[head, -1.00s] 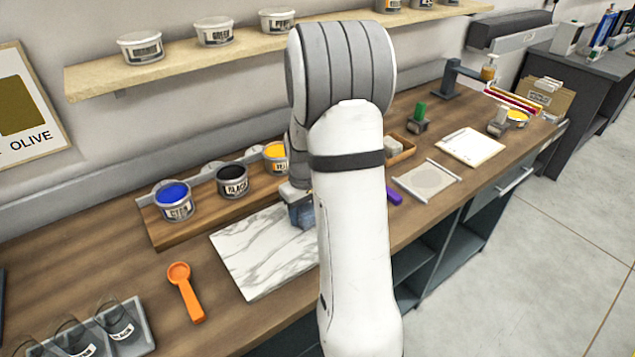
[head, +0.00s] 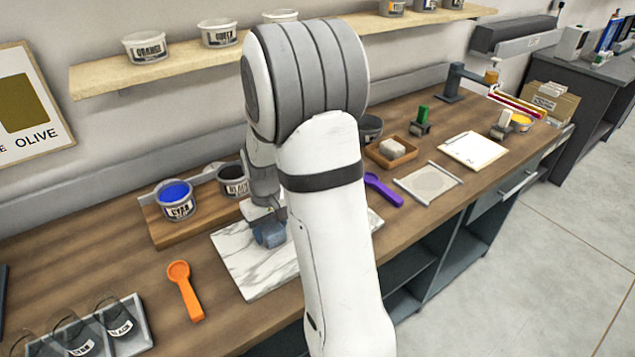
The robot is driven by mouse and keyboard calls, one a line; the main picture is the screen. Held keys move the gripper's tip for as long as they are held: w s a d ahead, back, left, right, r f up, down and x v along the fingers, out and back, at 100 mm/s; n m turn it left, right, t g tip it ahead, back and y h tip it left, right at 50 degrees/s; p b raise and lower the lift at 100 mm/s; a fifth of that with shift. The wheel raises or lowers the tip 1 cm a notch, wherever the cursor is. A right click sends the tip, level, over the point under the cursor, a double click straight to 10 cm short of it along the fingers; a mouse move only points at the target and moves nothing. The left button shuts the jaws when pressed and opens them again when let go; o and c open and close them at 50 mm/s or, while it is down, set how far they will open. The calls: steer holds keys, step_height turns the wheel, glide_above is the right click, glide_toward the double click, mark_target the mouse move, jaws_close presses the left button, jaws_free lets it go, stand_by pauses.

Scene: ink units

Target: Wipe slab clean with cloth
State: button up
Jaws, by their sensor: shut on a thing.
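The white marble slab (head: 240,265) lies on the wooden bench, partly hidden behind my arm. No smear can be made out on the part that shows. My gripper (head: 266,222) is over the slab's upper middle, pointing down. It is shut on a blue cloth (head: 270,235), which is bunched under the jaws and appears to touch the slab. The fingertips are mostly hidden by the cloth and my arm.
An orange scoop (head: 184,290) lies left, a purple scoop (head: 383,189) right.

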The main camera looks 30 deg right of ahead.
step_height(320, 180, up, 3)
steer(key=shift+w+f+p, duration=0.1)
steer(key=shift+p, duration=0.2)
steer(key=shift+d+r+p, duration=0.1)
steer(key=shift+r+p, duration=0.5)
steer(key=shift+r, duration=0.15)
steer(key=shift+r+p, duration=1.25)
steer(key=shift+r, duration=0.7)
steer(key=shift+f, duration=0.1)
